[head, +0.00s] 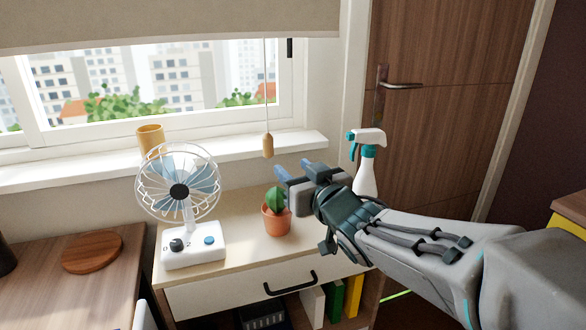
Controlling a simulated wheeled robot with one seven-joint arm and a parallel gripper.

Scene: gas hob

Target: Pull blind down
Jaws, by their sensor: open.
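The beige roller blind (180,22) covers the upper part of the window, and its lower edge hangs above the view outside. A thin pull cord (266,75) hangs from the blind's right part and ends in a wooden pull knob (268,146) in front of the window sill. My gripper (281,175) is open and empty. In the picture its blue-tipped fingers are just below and right of the knob, apart from it, and above the cabinet top. The depth between fingers and knob is hard to tell.
A small cactus pot (276,220) stands below my gripper. A white fan (180,200) stands left on the cabinet (243,205). A spray bottle (366,165) stands behind my arm. A yellow cup (151,138) is on the sill (80,172). A wooden door (440,100) is at right.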

